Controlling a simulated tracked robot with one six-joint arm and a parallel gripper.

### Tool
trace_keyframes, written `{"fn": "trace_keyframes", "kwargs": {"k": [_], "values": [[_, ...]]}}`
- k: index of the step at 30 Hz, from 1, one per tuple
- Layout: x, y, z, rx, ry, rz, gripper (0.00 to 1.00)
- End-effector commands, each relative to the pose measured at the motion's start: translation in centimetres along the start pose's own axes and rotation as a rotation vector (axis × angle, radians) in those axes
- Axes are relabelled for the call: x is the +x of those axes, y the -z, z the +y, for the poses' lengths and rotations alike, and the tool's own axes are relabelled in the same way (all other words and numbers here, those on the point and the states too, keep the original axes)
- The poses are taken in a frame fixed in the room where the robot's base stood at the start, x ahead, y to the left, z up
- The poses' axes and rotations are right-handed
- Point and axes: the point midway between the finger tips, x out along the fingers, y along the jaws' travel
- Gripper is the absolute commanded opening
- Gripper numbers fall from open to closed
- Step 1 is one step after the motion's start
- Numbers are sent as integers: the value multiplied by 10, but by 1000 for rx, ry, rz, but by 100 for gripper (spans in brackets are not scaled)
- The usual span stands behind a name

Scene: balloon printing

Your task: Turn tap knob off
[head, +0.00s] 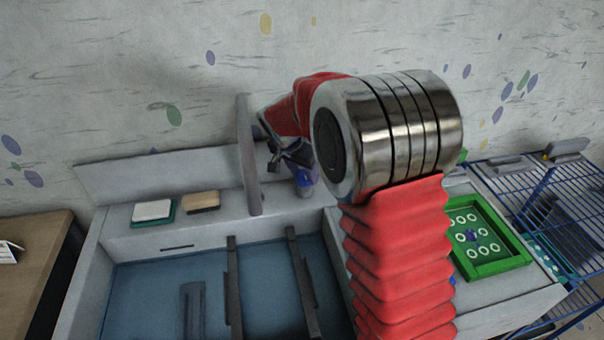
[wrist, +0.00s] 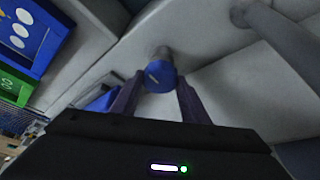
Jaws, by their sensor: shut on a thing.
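The tap knob (wrist: 160,77) is a round blue cap with a short pale slanted mark, on a grey stem. In the wrist view it sits between the two dark purple fingers of my gripper (wrist: 160,83), which is shut on it. In the head view my gripper (head: 300,165) reaches down behind the sink, and a blue bit of the knob (head: 304,179) shows under it. A tall grey tap pipe (head: 248,165) stands just left of my gripper; its base also shows at the upper right of the wrist view (wrist: 262,18). No water is visible.
The blue-floored sink (head: 170,275) has dark rails across it. A white block and a tan block (head: 201,202) lie on the back ledge. A green tray (head: 508,260) stands on the right counter, near a blue wire rack (head: 560,205). My red-sleeved arm covers the middle right.

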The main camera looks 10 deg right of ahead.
Motion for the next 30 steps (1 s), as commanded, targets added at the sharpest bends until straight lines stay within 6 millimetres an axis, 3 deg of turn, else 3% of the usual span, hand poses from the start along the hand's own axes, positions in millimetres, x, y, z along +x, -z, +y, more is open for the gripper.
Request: {"fn": "trace_keyframes", "kwargs": {"k": [11, 12, 18, 30], "values": [[1, -3, 0, 4, -4, -6, 18], [1, -3, 0, 4, -4, -6, 43], [0, -2, 0, 4, -2, -4, 57], [-4, -1, -1, 4, 0, -1, 60]]}}
